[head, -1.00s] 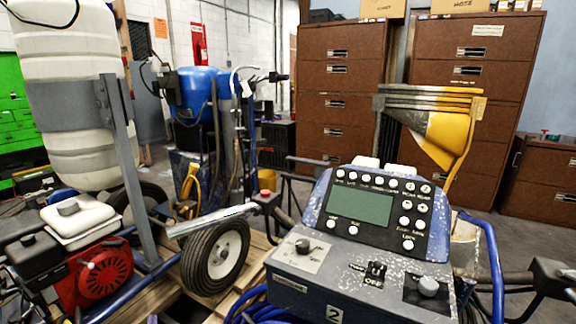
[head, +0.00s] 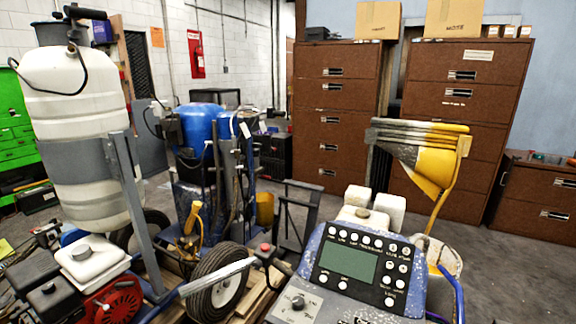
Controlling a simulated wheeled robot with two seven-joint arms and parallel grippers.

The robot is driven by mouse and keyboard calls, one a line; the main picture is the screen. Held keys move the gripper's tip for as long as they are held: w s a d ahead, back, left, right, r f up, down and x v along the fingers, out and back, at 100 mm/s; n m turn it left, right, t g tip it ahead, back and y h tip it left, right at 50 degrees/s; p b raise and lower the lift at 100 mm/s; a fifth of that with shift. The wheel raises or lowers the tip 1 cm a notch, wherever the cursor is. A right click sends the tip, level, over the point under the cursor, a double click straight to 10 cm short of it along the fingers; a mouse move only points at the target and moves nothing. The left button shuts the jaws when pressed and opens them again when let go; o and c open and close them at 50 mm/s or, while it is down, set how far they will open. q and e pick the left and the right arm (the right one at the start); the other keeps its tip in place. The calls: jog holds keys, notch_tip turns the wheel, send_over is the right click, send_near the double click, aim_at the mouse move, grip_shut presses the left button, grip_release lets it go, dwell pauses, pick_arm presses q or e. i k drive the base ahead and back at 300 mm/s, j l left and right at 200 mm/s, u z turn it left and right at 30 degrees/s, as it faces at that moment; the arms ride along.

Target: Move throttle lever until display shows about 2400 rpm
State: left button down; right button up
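The striper's control console (head: 390,310) stands at the bottom right of the head view. Its display (head: 348,263) is a grey-green screen, and I see no digits on it. Round white buttons surround the display. A silver bar (head: 215,277) ends at a black fitting with a red button (head: 265,247), left of the console. I cannot tell which part is the throttle lever. The console's lower part is cut off by the picture edge. Neither of my grippers is in view.
A red engine (head: 112,303) and a white tank (head: 78,135) stand at the left. A wheel (head: 217,285) is beside the console. A blue machine (head: 200,125) stands behind. Brown cabinets (head: 335,125) line the back. Grey floor is open at the right.

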aim_at(106, 307)
jog(key=k+j, duration=0.9)
jog(key=j, duration=0.2)
jog(key=k+j, duration=0.45)
jog(key=j, duration=1.15)
jog(key=i+j+u, duration=0.1)
jog(key=j, duration=1.1)
jog(key=i+j, duration=0.1)
jog(key=j, duration=0.35)
jog(key=i+j, duration=0.15)
jog(key=j, duration=0.3)
